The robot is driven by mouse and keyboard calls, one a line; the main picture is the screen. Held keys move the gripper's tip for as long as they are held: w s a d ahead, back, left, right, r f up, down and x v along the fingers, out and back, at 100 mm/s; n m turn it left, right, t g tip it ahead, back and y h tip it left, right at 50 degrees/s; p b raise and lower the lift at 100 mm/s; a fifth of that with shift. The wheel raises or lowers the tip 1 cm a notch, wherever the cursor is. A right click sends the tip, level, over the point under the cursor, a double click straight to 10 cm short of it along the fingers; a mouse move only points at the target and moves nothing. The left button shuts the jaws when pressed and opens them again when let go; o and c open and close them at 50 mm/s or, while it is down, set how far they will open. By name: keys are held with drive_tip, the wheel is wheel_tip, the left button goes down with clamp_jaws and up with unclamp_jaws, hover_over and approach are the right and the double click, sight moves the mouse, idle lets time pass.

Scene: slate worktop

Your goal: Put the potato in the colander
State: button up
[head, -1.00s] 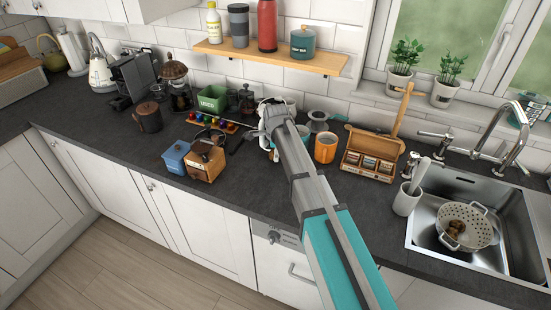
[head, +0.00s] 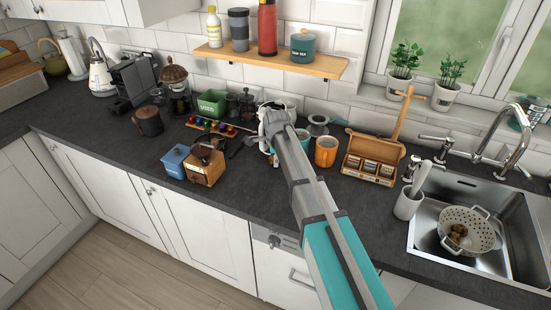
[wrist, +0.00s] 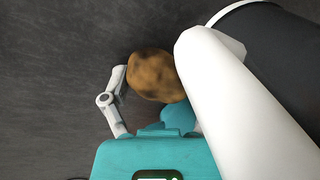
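The brown, dark-mottled potato (wrist: 153,76) lies by my gripper (wrist: 150,92) in the wrist view. The left finger is at the potato's left edge, apparently touching it. The right finger is hidden behind a large white curved object, so I cannot tell whether the gripper grips the potato. In the head view my gripper (head: 274,122) is low over the back of the worktop, and my arm hides the potato there. The cream colander (head: 484,239) with holes and side handles stands in the sink at right, with small brown items inside.
The white curved object (wrist: 225,95) with a dark part crowds the gripper's right. An orange mug (head: 326,152), an open wooden box (head: 371,168) and a white utensil pot (head: 407,205) stand between the gripper and the sink (head: 430,265). A wooden shelf (head: 270,62) hangs above.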

drive_tip(key=c, duration=0.4)
drive_tip(key=shift+c, duration=0.2)
drive_tip(key=shift+r, duration=0.1)
wheel_tip(320, 180, up, 2)
drive_tip(key=shift+p, duration=1.15)
drive_tip(key=s+d+r+p, duration=0.4)
drive_tip(key=s+r+p, duration=0.6)
drive_tip(key=s, duration=0.3)
drive_tip(key=shift+s+r+p, duration=0.2)
drive_tip(key=shift+r+p, duration=0.15)
drive_tip(key=shift+a, duration=0.1)
